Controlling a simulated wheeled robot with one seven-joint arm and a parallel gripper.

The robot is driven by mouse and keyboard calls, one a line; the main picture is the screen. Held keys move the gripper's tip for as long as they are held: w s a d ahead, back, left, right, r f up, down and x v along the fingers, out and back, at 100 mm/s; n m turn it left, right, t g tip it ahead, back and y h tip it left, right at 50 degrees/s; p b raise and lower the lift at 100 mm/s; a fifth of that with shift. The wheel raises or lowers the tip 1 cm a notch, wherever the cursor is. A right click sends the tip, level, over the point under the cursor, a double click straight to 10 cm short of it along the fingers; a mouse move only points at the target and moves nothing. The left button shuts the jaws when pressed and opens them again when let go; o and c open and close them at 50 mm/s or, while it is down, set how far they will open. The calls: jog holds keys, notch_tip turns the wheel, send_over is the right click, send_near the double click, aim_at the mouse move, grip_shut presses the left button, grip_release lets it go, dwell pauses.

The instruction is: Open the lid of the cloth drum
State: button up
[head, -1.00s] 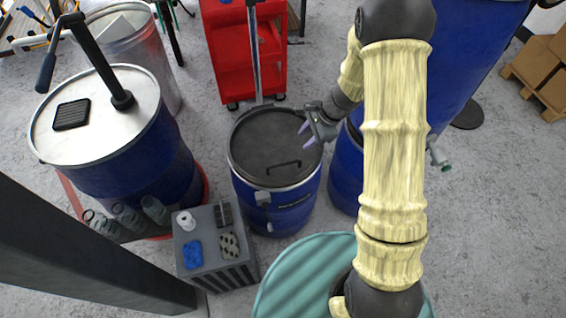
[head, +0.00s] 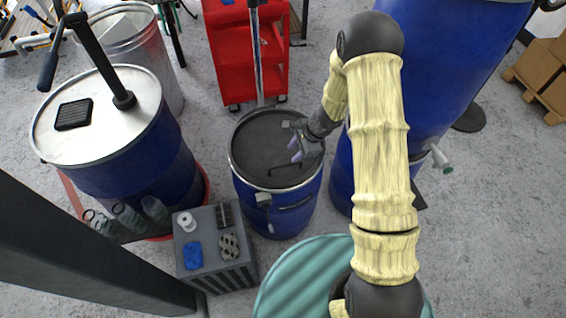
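The cloth drum (head: 289,218) looks to be the small blue drum in the middle of the head view. Its dark lid (head: 259,139) is closed on top, with a light rim around it. A thin black bar handle (head: 285,169) stands on the lid's front part. A grey latch (head: 263,199) sits on the drum's front side. My gripper (head: 295,153) is over the lid's right part, just behind the handle. Its pale purple fingertips look apart, with nothing between them. I cannot tell whether they touch the lid.
A grey crate (head: 222,279) with a blue cloth and small items stands front left. A large blue drum (head: 98,108) with a pump is at left, taller blue drums (head: 440,65) at right. A red cart (head: 231,60) is behind. A teal round top (head: 290,285) is in front.

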aim_at(284, 166)
jog(key=x, duration=0.9)
jog(key=shift+d+f, duration=0.1)
jog(key=shift+f, duration=0.05)
grip_shut()
